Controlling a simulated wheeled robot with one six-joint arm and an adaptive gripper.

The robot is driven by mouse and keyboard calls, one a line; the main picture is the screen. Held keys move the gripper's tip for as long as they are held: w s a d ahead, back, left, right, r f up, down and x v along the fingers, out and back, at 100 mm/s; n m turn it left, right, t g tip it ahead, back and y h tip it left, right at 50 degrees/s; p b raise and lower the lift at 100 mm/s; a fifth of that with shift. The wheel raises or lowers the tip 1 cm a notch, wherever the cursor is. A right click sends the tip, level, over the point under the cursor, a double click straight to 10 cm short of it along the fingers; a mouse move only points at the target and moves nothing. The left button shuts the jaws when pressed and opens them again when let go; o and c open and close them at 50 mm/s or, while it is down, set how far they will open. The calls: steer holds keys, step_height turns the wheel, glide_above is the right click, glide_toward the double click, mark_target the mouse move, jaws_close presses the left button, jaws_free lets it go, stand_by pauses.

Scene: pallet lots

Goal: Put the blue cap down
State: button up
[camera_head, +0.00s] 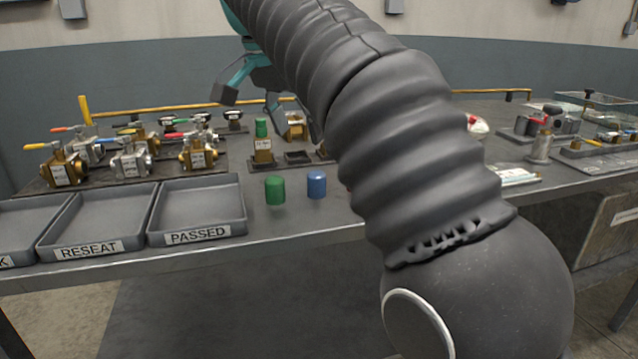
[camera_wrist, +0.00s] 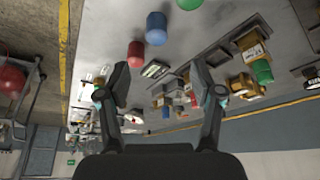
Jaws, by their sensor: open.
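The blue cap (camera_head: 316,184) stands upright on the bench near its front edge, to the right of a green cap (camera_head: 275,190) and apart from it. In the wrist view the blue cap (camera_wrist: 156,30) shows near the top, between the green cap (camera_wrist: 188,4) and a red cap (camera_wrist: 136,54). My gripper (camera_head: 264,105) is open, above and behind the blue cap, and does not touch it. In the wrist view its two fingers (camera_wrist: 158,82) are spread with nothing held between them. My arm hides much of the bench's middle in the head view.
A brass valve with a green cap (camera_head: 262,145) sits in a stand behind the loose caps.

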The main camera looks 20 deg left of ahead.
mark_target(314, 174)
steer(key=b+x, duration=0.2)
steer(key=x, duration=0.4)
steer(key=shift+b+x, duration=0.8)
steer(key=shift+x, duration=1.9)
steer(key=shift+s+d, duration=0.15)
steer(key=shift+s, duration=0.05)
jaws_close()
